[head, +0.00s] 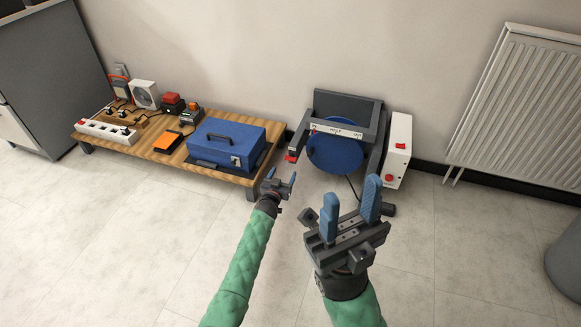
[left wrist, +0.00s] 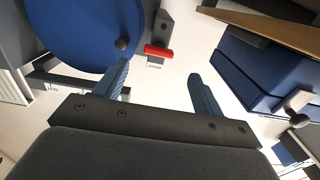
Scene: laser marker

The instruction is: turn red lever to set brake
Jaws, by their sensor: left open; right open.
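The red lever (head: 291,157) is at the left side of a dark grey machine frame (head: 345,105) that holds a blue disc (head: 335,153). In the left wrist view the red lever (left wrist: 158,51) lies beyond the fingertips, roughly midway between them, with a small label beside it. My left gripper (head: 281,176) is open and empty, just in front of and below the lever in the head view. No contact with the lever shows. My right gripper (head: 350,196) is open and empty in front of the machine, its blue fingers pointing up.
A low wooden table (head: 150,149) to the left bears a blue case (head: 228,141), a power strip (head: 107,131) and small devices. A white box (head: 397,150) with a red button stands right of the machine. A radiator (head: 525,105) is at far right. The floor in front is clear.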

